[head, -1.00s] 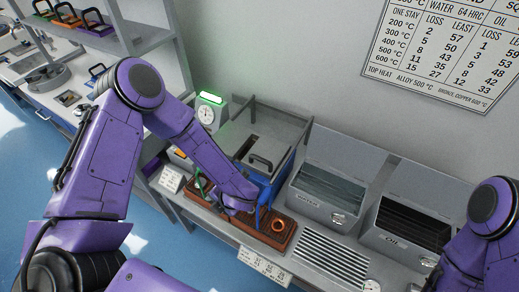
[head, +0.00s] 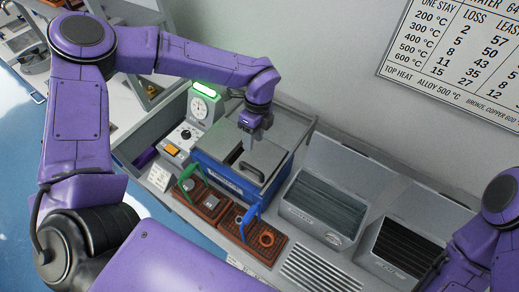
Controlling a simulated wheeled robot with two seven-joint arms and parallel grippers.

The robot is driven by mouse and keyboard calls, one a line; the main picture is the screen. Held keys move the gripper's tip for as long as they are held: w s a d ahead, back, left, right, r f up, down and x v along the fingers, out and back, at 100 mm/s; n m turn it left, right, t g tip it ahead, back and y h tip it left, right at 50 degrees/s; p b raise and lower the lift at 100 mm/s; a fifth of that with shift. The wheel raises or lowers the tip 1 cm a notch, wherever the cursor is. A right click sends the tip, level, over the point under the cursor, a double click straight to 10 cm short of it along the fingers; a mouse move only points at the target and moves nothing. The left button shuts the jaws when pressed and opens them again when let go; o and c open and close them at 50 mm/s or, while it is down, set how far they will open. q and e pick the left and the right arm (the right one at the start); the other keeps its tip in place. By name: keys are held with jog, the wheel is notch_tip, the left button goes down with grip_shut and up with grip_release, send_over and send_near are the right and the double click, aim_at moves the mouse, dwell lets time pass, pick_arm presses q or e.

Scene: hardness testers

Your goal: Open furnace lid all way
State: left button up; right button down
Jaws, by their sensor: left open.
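The furnace (head: 218,178) is a blue box with a grey lid (head: 272,151) on top, between the dial unit and the bins. A dark handle (head: 250,171) stands on the lid near its front. A narrow dark patch shows left of the handle; I cannot tell whether it is a gap under the lid. My left gripper (head: 254,145) points down over the lid, behind the handle and apart from it. It is open and holds nothing. My right arm shows at the right edge, but its gripper is out of view.
Two brown trays stand in front of the furnace, with green tongs (head: 186,176) and blue tongs (head: 250,221). A dial unit (head: 204,108) with a green light stands left. A water bin (head: 323,207) and an oil bin (head: 407,246) stand right.

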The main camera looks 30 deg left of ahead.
aim_at(250, 166)
pick_arm(q)
jog(key=b+x, duration=0.1)
jog(key=x, duration=0.1)
jog(key=b+x, duration=0.2)
jog(key=s+b+x, duration=0.1)
jog(key=b+x, duration=0.1)
jog(key=x, duration=0.1)
pick_arm(e)
jog(key=f, duration=0.4)
jog(key=shift+s+a+f, duration=0.2)
jog(key=shift+s+f, duration=0.15)
jog(key=shift+f, duration=0.05)
pick_arm(q)
notch_tip(250, 166, down, 3)
jog(key=shift+w+d+f+b, duration=0.1)
jog(key=shift+b, duration=0.75)
pick_arm(e)
jog(key=shift+a+x, duration=0.2)
jog(key=shift+x, duration=0.85)
pick_arm(q)
jog(key=shift+s, duration=0.25)
pick_arm(e)
jog(key=shift+s, duration=0.2)
pick_arm(q)
grip_shut()
